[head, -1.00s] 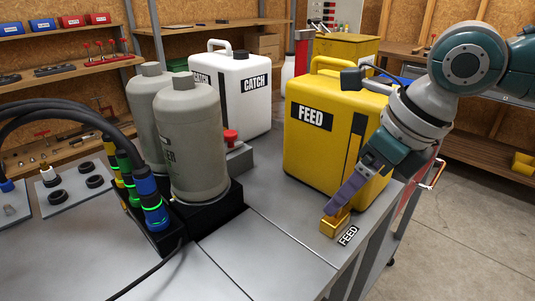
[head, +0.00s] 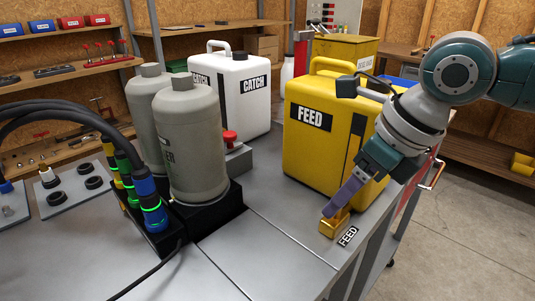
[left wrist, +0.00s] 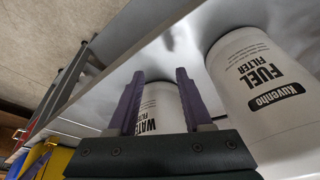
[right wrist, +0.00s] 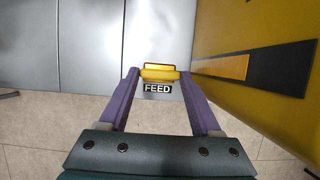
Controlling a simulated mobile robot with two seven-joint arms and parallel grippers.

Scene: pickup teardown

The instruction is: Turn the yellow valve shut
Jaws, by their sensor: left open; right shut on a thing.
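The yellow valve (head: 335,224) sits on the grey bench top beside a FEED label (head: 347,237), in front of the yellow FEED can. My right gripper (head: 336,208) reaches down to it with purple fingers. In the right wrist view the yellow handle (right wrist: 160,73) lies crosswise between the fingertips, and the gripper is shut on it. The valve's lower body is partly hidden in that view. My left gripper (left wrist: 160,75) shows only in the left wrist view, open, with a white water filter (left wrist: 160,105) seen between its fingers; I cannot tell the gap to it.
The yellow FEED can (head: 318,150) stands close behind my right gripper. A white CATCH can (head: 232,95) and grey canisters (head: 192,140) stand further left. Black hoses (head: 70,112) run to coloured couplings. A white fuel filter (left wrist: 262,85) is beside my left gripper.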

